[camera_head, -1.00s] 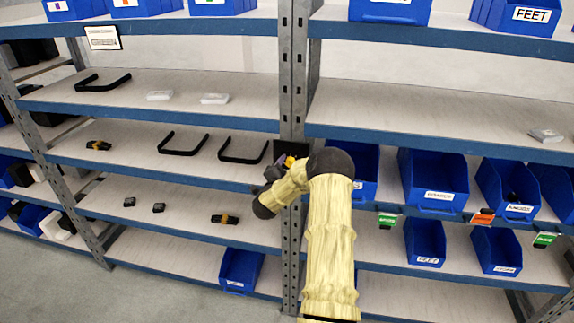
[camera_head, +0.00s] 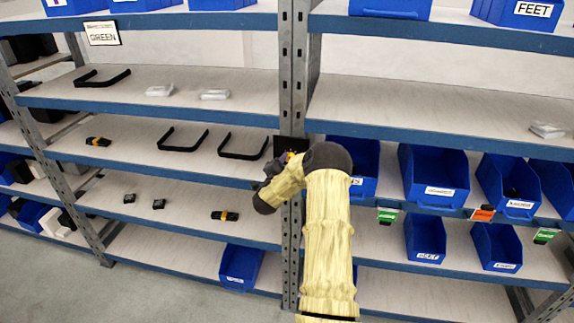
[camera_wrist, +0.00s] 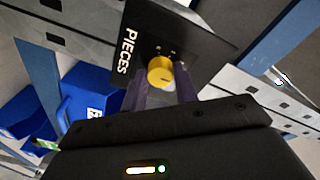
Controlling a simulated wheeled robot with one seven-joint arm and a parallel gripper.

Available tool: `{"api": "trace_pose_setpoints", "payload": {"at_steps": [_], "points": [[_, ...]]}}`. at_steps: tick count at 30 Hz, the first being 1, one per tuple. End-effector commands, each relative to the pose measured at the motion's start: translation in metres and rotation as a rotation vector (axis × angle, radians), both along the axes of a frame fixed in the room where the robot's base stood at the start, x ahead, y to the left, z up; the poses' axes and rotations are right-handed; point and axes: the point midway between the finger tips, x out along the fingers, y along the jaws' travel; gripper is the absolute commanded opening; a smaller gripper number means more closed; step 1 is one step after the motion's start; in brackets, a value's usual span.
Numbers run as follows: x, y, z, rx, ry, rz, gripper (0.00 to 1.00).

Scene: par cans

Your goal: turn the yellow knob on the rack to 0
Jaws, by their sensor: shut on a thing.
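The yellow knob (camera_wrist: 160,72) sits on a black plate (camera_wrist: 190,35) marked "PIECES", fixed to the grey rack post. My gripper (camera_wrist: 162,88) has its two fingers on either side of the knob and is shut on it in the wrist view. In the head view my gripper (camera_head: 272,168) is at the post, and a small bit of the yellow knob (camera_head: 291,156) shows beside it.
The grey post (camera_head: 291,90) stands between two shelf bays. Blue bins (camera_head: 433,172) stand to the right of my arm. Black U-shaped handles (camera_head: 243,146) lie on the shelf to the left, close to my gripper. A "GREEN" sign (camera_head: 102,34) hangs at upper left.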

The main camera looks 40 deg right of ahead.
Motion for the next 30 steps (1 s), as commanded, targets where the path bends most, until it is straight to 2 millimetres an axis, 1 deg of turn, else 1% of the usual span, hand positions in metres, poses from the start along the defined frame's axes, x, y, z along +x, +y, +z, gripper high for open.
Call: {"api": "trace_pose_setpoints", "payload": {"at_steps": [1,11,30], "points": [[0.0001,0.0004,-0.0027,-0.013,0.015,0.000,0.07],[0.0000,0.0009,-0.0059,-0.159,0.181,0.001,0.07],[-0.0021,-0.0008,-0.0082,-0.549,0.642,0.001,0.07]]}}
